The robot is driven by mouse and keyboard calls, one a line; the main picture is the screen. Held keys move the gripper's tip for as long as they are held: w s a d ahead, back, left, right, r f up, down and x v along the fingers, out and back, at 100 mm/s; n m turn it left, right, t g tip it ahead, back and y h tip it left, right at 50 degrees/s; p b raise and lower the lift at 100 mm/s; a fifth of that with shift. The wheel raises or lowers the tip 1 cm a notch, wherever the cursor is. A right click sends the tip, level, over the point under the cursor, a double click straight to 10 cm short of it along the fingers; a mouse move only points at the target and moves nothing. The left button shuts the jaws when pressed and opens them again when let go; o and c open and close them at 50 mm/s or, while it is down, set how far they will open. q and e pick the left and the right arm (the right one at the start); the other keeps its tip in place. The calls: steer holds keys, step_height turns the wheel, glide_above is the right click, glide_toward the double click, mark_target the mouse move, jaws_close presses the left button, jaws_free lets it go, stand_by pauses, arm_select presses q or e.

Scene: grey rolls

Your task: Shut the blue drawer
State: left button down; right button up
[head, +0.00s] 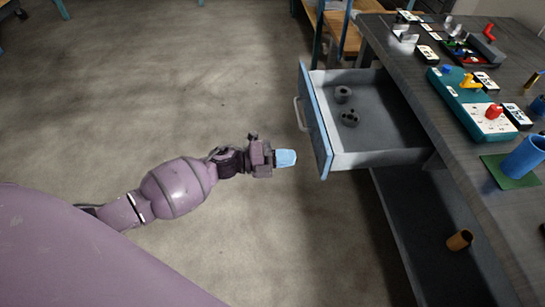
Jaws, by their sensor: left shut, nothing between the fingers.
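The blue drawer (316,118) is pulled out from under the workbench on the right. Its light blue front faces left and has a pale bar handle (300,114). Two dark grey rolls lie inside, one (343,94) near the back and one (350,118) nearer the middle. My left gripper (287,158) is shut and empty, with light blue fingertips pointing right. It is left of the drawer front, near its lower end in the picture, and appears apart from it. My right gripper is not in view.
The workbench top (440,110) carries several coloured blocks and cards, and a blue cup (524,157) on a green mat. An orange-brown roll (460,240) lies on the lower shelf (415,220). A wooden-topped table (343,35) stands behind. The floor left of the drawer is clear.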

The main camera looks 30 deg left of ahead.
mark_target(322, 155)
arm_select(q)
steer(key=x, duration=0.6)
steer(key=shift+f+b, duration=0.1)
steer(key=shift+b, duration=0.2)
steer(key=shift+w+d, duration=0.25)
steer(key=shift+d, duration=0.05)
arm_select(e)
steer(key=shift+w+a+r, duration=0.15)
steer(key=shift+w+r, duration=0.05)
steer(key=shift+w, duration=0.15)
